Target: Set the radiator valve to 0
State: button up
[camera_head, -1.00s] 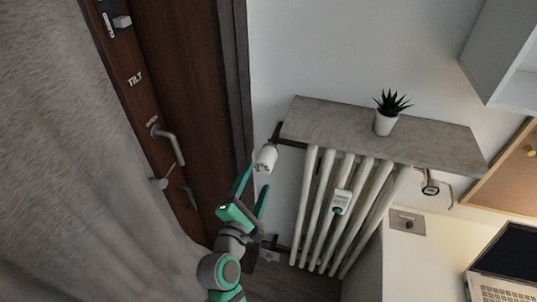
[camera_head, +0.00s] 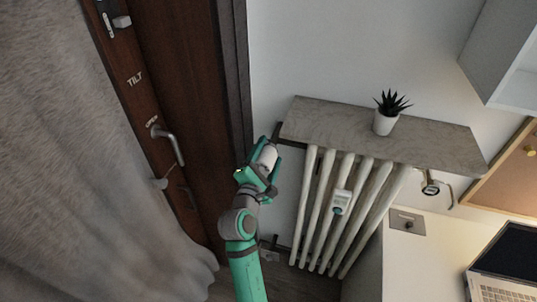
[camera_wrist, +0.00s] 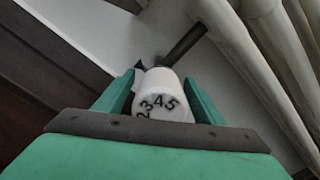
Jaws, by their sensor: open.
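The radiator valve (camera_head: 268,157) is a white knob at the upper left end of the radiator, partly hidden by my gripper in the head view. In the wrist view the valve (camera_wrist: 160,92) shows black numbers 2, 3, 4 and 5 on its side, with 4 near the middle. My gripper (camera_head: 264,163) is open, with one green finger on each side of the knob. In the wrist view the fingers (camera_wrist: 160,96) flank the knob closely; I cannot tell whether they touch it.
The white radiator (camera_head: 327,215) stands right of the valve under a stone shelf (camera_head: 330,122) with a potted plant (camera_head: 384,122). A dark wooden door (camera_head: 190,90) with a handle is at the left, beside a grey curtain (camera_head: 80,180). A desk (camera_head: 425,255) is at the lower right.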

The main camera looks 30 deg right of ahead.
jog(key=c, duration=1.1)
jog(key=shift+o, duration=0.2)
